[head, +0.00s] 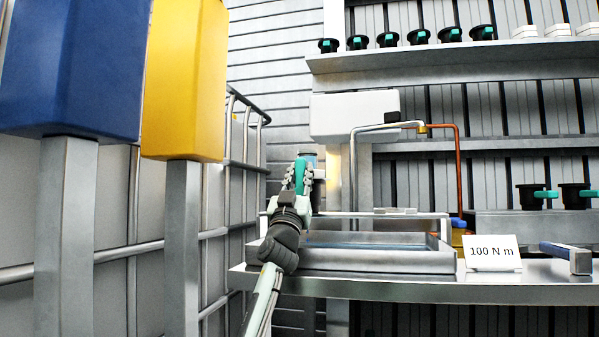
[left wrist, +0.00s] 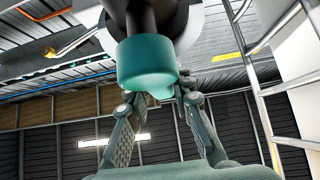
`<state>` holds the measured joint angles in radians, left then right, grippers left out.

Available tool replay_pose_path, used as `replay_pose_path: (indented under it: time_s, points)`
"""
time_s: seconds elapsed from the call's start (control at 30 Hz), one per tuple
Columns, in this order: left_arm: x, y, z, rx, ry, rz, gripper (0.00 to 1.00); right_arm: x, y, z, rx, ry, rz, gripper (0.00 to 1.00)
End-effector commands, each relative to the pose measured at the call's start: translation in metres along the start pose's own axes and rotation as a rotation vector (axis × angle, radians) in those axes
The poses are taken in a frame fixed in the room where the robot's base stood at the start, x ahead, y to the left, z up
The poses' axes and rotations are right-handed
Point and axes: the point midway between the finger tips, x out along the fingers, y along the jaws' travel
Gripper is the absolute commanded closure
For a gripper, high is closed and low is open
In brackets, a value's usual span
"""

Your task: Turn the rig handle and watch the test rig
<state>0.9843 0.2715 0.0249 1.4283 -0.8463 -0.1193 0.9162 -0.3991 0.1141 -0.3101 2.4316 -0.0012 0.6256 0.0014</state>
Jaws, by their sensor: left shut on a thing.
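The rig handle (head: 301,174) is a teal grip at the left end of the test rig, above the bench. My left gripper (head: 299,178) reaches up from below and is shut on it, with one finger on each side. In the left wrist view the teal handle (left wrist: 147,62) hangs on a dark shaft, and the fingers of the left gripper (left wrist: 155,98) come up to its lower end. The test rig has a white box (head: 353,114) on a column, a bent pipe and a shallow metal tray (head: 380,262). My right gripper is not in view.
Shelves behind hold black and teal valves (head: 420,36). Blue (head: 75,65) and yellow (head: 186,80) blocks on posts and a railing (head: 235,163) stand at left.

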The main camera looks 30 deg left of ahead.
Motion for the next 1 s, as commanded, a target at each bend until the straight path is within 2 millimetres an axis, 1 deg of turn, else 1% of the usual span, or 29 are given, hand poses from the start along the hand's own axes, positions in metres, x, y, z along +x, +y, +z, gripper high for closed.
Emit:
replay_pose_path:
  time_s: [0.23,0.27,0.4,0.43,0.77,0.87,1.0]
  points:
    - [0.0,0.002,0.0,0.005,0.001,0.004,1.0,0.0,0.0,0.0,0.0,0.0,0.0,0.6]
    - [0.0,0.002,0.0,0.005,0.001,0.004,0.77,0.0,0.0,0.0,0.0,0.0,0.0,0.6]
    - [0.0,0.002,0.0,0.004,0.001,0.003,0.6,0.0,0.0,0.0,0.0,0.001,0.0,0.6]
    - [0.0,0.002,0.0,0.003,0.001,0.003,0.57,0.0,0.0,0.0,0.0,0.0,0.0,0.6]
    - [0.002,0.0,-0.002,0.003,0.002,0.001,0.57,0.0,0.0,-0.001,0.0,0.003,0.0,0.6]
    - [0.009,0.0,-0.01,0.004,0.004,0.001,0.57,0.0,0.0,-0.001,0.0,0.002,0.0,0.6]
    - [0.028,-0.001,-0.029,0.005,0.006,0.002,0.57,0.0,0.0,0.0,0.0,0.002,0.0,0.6]
